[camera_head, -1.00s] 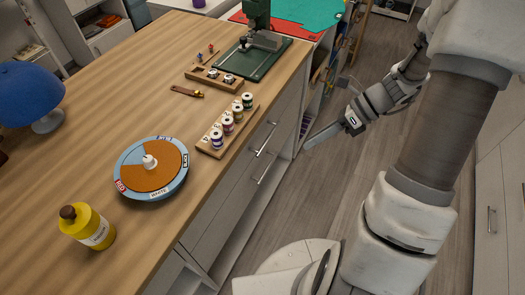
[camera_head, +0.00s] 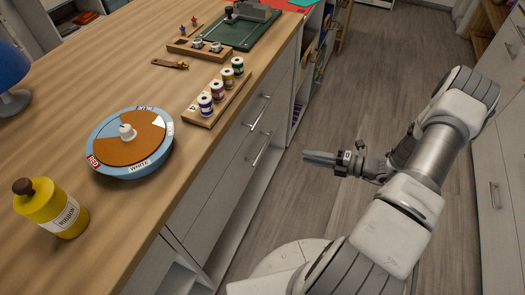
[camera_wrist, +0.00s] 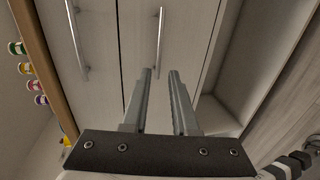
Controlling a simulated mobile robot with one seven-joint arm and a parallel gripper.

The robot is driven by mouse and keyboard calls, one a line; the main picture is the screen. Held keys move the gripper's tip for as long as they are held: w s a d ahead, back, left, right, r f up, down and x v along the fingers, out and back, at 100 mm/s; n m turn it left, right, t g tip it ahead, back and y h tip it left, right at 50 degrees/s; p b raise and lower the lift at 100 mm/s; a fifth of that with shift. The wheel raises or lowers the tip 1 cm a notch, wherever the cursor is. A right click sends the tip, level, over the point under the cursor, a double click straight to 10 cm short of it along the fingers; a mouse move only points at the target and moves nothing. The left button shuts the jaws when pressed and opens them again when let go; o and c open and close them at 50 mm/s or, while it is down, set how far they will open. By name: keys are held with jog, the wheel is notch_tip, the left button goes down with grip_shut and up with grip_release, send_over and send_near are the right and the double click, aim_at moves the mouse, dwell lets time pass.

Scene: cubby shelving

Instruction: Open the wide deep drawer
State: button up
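The workbench has two stacked drawer fronts with bar handles, both closed. The upper handle (camera_head: 258,112) and lower handle (camera_head: 261,148) face the aisle. The lower, deeper-looking front (camera_head: 213,198) seems to be the wide deep drawer. In the wrist view the picture is turned: the upper handle (camera_wrist: 77,40) is at left and the lower handle (camera_wrist: 160,45) is straight beyond my fingertips. My gripper (camera_head: 306,157) is right of the handles in the head view, over the aisle, apart from them. The wrist view shows its fingers (camera_wrist: 160,72) parted, with nothing between them.
On the worktop (camera_head: 130,60) stand a colour wheel (camera_head: 130,145), a yellow bottle (camera_head: 55,212) and a rack (camera_head: 213,108) of spools. A cabinet (camera_head: 490,215) borders the aisle at right. The aisle floor (camera_head: 330,90) is clear.

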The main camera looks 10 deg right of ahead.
aim_at(263, 148)
jog(key=b+x, duration=0.3)
jog(key=x, duration=1.4)
jog(key=shift+r, duration=0.1)
jog(key=shift+s, duration=0.1)
grip_shut()
dwell(0.6)
